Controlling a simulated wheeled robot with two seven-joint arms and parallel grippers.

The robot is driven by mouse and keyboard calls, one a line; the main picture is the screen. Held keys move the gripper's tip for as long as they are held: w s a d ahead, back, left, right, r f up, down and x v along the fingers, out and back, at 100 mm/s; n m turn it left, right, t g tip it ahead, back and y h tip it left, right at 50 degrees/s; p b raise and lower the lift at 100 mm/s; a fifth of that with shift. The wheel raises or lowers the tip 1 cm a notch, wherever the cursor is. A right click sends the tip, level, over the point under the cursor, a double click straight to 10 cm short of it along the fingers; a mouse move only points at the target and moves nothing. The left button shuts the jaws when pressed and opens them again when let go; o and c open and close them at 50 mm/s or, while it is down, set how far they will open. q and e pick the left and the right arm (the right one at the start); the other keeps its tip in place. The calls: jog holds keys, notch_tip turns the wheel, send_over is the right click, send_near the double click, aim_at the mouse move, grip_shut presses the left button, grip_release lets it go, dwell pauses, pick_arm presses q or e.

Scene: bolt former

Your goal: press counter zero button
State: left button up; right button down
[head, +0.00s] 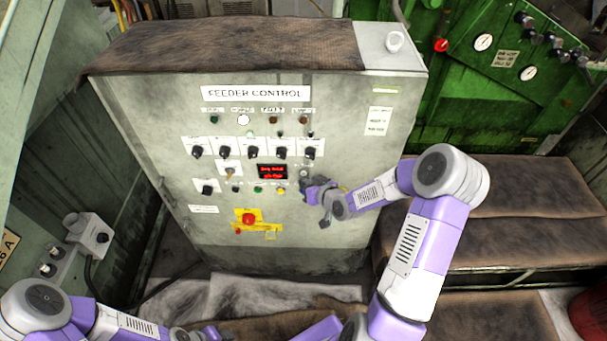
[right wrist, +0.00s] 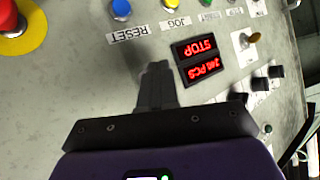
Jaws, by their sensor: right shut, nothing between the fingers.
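The grey feeder control panel (head: 335,130) faces me, with a red-lit counter display (head: 272,172) in its middle. In the right wrist view the display (right wrist: 200,60) shows upside down. My right gripper (head: 308,185) is at the panel, just right of the display. Its fingers are shut and empty; in the right wrist view the fingertips (right wrist: 157,76) point at the panel beside the display. I cannot tell whether they touch it. A small pale round control (head: 304,173) shows just above the fingers; its label is unreadable. No counter zero label is readable. My left gripper (head: 212,333) shows only partly at the bottom edge.
Near the fingers are a blue RESET button (right wrist: 121,9) and a yellow JOG button (right wrist: 170,5). A red emergency stop (head: 249,218) on a yellow plate sits lower left of them. Black knobs (head: 282,153) line the panel above. A brown-covered bench (head: 490,245) stands at right.

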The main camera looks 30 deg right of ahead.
dwell(0.3)
jog(key=shift+w+d, duration=0.2)
jog(key=shift+w, duration=0.15)
jog(key=shift+w+d+b, duration=0.25)
jog(key=shift+w+b, duration=0.05)
jog(key=shift+w, duration=0.1)
dwell(0.9)
jog(key=shift+s+a, duration=0.1)
jog(key=shift+s, duration=0.05)
jog(key=shift+s+a, duration=0.35)
jog(key=shift+s, duration=0.25)
jog(key=shift+s+a+b, duration=0.25)
jog(key=shift+s+a, duration=0.2)
jog(key=shift+s, duration=0.25)
jog(key=shift+s+a+b, duration=0.25)
jog(key=shift+s+a, duration=0.15)
jog(key=shift+s, duration=0.35)
jog(key=shift+s+a+b, duration=0.25)
jog(key=shift+s+a, duration=0.2)
jog(key=shift+s, duration=0.25)
